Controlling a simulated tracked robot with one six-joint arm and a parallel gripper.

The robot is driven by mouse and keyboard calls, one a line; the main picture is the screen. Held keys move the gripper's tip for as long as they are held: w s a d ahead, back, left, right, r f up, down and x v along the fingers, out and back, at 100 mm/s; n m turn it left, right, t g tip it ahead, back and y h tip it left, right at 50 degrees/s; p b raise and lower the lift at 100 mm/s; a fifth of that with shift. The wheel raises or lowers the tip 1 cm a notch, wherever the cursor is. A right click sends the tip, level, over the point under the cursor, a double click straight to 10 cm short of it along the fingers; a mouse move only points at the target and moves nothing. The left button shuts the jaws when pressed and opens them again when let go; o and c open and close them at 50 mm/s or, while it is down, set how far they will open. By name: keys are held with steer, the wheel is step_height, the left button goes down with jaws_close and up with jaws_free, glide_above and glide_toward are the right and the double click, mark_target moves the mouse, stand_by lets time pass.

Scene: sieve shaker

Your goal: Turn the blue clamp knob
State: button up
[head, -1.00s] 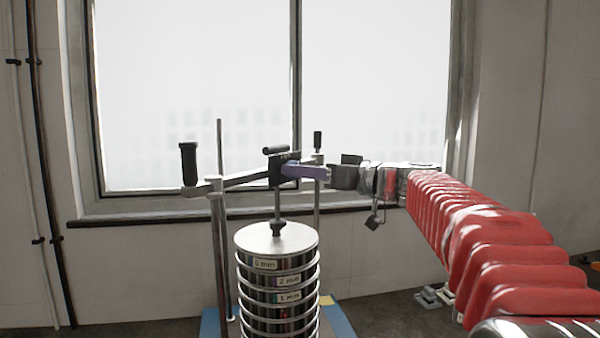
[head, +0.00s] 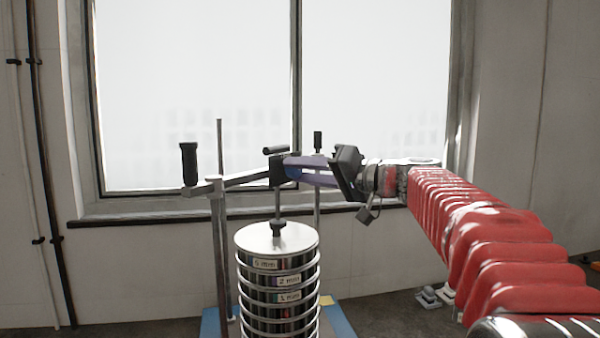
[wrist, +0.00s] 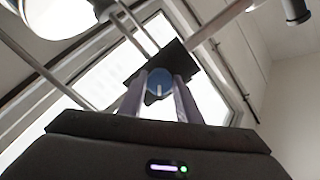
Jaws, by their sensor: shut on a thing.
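The blue clamp knob (wrist: 160,78) sits between my two fingertips in the wrist view, with a short white mark on its face pointing down the picture. In the head view a sliver of the blue knob (head: 292,173) shows at the dark clamp block (head: 277,170) on the crossbar. My gripper (head: 298,168) reaches in from the right and is shut on the knob, one finger at each side. The purple-grey fingers hide most of the knob in the head view. My wrist is rolled, so both fingers show apart there.
A stack of labelled sieves (head: 278,265) with a metal lid stands under the clamp's rod. A window fills the wall behind. Free space lies above the crossbar.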

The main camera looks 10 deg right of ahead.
steer(key=m, duration=0.5)
steer(key=shift+d+m, duration=0.15)
steer(key=shift+m, duration=0.15)
steer(key=shift+w+f+m+g, duration=0.1)
steer(key=shift+m+g, duration=0.2)
steer(key=shift+m, duration=1.9)
steer(key=o, duration=1.1)
steer(key=shift+c, duration=0.2)
steer(key=v, duration=1.3)
steer(key=shift+s+d, duration=0.25)
steer(key=shift+d, duration=0.05)
steer(key=shift+f, duration=0.1)
